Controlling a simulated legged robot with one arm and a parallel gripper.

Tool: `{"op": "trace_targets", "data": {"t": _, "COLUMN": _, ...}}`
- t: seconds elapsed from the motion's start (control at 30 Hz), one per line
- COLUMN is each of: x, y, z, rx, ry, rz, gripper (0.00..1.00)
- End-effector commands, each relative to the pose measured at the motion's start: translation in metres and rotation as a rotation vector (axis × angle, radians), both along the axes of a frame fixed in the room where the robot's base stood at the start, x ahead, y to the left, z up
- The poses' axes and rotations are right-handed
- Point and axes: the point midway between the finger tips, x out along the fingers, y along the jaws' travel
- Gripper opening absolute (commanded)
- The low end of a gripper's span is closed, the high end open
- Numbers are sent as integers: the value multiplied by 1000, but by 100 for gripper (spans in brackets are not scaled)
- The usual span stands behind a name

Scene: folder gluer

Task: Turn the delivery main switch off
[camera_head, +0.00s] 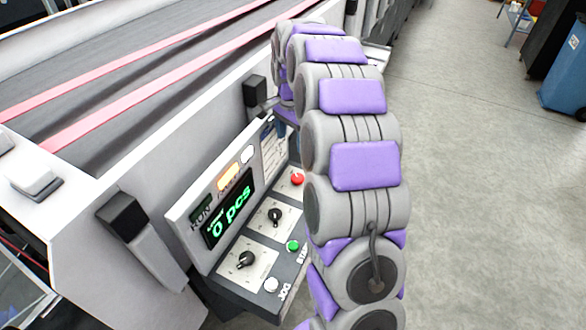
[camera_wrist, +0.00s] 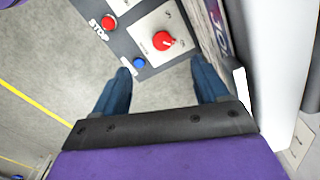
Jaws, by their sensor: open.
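In the wrist view, a red rotary knob (camera_wrist: 163,40) sits on a white plate on a dark control panel (camera_wrist: 125,42). Its label is too small and cropped to read, so I cannot tell for sure that it is the delivery main switch. My gripper (camera_wrist: 161,66) is open and empty. Its two blue fingers point toward the panel, one on each side of the knob's line, short of the knob and apart from it. In the head view my arm stretches away along the machine, and the gripper cannot be made out clearly.
Beside the knob are a red STOP button (camera_wrist: 109,21) and a blue button (camera_wrist: 139,62). A white machine wall (camera_wrist: 275,60) stands close on the right. In the head view, a nearer panel has a "0 pcs" display (camera_head: 229,208) and black knobs (camera_head: 246,259). Open floor (camera_head: 470,200) lies right.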

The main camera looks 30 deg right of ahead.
Motion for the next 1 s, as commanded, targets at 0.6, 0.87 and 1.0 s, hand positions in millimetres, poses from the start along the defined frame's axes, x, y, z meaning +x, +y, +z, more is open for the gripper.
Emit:
{"op": "trace_targets", "data": {"t": 0.6, "x": 8, "y": -4, "z": -77, "rx": -8, "ry": 0, "rz": -46, "gripper": 74}}
{"op": "trace_targets", "data": {"t": 0.87, "x": 10, "y": -12, "z": -130, "rx": -2, "ry": 0, "rz": -46, "gripper": 74}}
{"op": "trace_targets", "data": {"t": 1.0, "x": 9, "y": -14, "z": -153, "rx": 0, "ry": 1, "rz": -46, "gripper": 74}}
